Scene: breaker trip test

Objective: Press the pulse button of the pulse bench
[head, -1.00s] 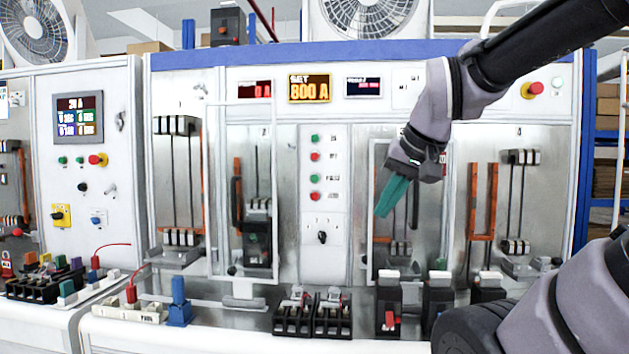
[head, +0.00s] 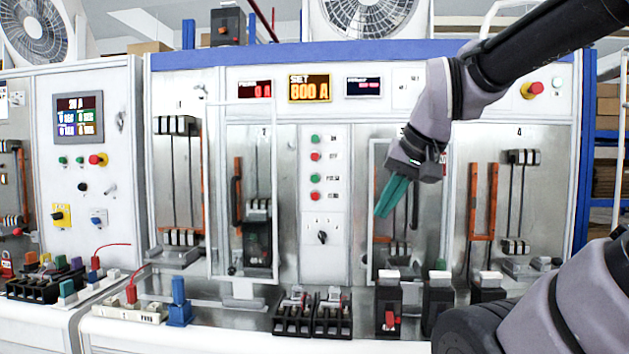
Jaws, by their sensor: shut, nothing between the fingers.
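The pulse bench (head: 400,55) is the wide grey cabinet with a blue top edge that fills the middle of the head view. Its centre button panel (head: 325,262) carries a column of green and red buttons. A green button (head: 315,139) is at the top, a red button (head: 315,156) below it, then another green button (head: 315,177) and another red button (head: 315,195). Their labels are too small to read. My gripper (head: 382,214) has teal fingers, shut and empty, pointing down in front of the bay right of the panel. It appears apart from the buttons.
An amber display (head: 310,88) reads "SET 800 A". A red emergency button (head: 536,88) is at the upper right. An open clear door frame (head: 210,190) stands left of the panel. Black breakers (head: 388,302) and terminal blocks (head: 332,317) line the front ledge. A second console (head: 90,200) stands at left.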

